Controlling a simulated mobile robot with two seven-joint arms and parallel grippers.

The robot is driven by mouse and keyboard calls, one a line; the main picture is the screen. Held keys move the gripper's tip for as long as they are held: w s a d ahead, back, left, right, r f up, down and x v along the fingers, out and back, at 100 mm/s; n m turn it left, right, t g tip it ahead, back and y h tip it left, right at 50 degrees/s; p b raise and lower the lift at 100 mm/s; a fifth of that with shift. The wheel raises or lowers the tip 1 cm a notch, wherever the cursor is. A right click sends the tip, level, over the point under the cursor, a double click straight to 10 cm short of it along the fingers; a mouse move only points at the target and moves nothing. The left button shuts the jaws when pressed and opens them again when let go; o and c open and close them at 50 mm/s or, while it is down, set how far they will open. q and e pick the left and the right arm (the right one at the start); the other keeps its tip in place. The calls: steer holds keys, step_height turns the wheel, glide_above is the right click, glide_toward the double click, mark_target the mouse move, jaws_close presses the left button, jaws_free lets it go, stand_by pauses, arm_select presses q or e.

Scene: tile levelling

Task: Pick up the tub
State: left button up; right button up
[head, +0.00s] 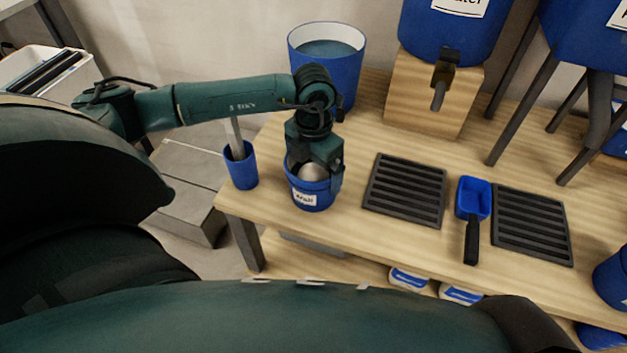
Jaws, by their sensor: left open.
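A small blue tub (310,203) with a white label stands upright near the left end of the wooden workbench (375,231). Something pale and rounded shows inside it. My left gripper (316,171) is open and points down at the tub from above. One finger shows at the tub's right side, by the rim. The other finger is hard to make out, and I cannot tell whether the fingers touch the tub. My right gripper is not in view.
A blue cup (241,172) holding a tool stands just left of the tub. A large blue bucket (345,75) stands behind. Two dark slatted mats (405,190) and a blue scoop (473,198) lie to the right. A blue dispenser sits on a wooden block (415,98).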

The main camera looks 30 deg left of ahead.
arm_select(q)
steer(key=shift+c, duration=0.3)
steer(key=shift+r, duration=0.1)
steer(key=c, duration=1.2)
steer(key=shift+w, duration=0.1)
steer(key=shift+c, duration=0.2)
steer(key=shift+r, duration=0.1)
